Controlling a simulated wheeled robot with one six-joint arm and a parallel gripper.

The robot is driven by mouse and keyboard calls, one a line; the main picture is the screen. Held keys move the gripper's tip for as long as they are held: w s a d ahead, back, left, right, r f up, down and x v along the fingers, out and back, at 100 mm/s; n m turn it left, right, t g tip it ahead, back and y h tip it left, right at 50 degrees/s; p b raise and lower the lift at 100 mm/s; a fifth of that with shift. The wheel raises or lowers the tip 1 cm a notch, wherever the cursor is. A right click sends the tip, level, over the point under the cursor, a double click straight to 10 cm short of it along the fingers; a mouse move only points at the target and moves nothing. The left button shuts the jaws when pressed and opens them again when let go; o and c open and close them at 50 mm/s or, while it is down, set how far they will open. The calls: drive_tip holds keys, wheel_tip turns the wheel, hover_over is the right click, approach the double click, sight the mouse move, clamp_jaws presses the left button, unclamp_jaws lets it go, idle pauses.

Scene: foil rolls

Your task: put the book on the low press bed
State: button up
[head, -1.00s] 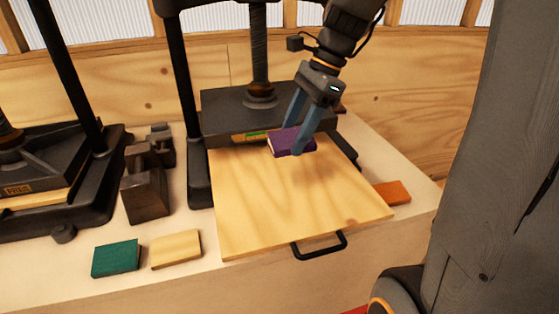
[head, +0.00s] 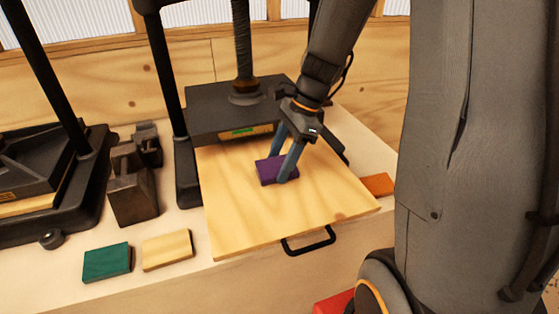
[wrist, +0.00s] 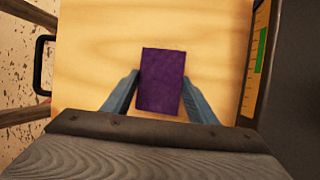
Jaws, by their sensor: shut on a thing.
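The purple book (head: 270,172) is between the blue-grey fingers of my gripper (head: 284,168), which is shut on it. The wrist view shows the book (wrist: 161,80) flat, with a finger at each side. The book is over the middle of the pale wooden press bed (head: 240,225), low down; I cannot tell whether it touches the board. The bed sticks out in front of the press plate (head: 215,108) and has a black handle (head: 308,241) at its front edge. It also shows in the wrist view (wrist: 90,60).
A green book (head: 107,262) and a pale yellow book (head: 167,250) lie left of the bed. An orange book (head: 378,185) lies to its right. Dark metal weights (head: 132,185) and a second press (head: 40,180) stand at the left. The front part of the bed is clear.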

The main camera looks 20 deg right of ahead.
drive_tip(key=shift+f, duration=0.1)
drive_tip(key=o, duration=1.1)
drive_tip(key=b+v, duration=0.2)
drive_tip(key=v, duration=1)
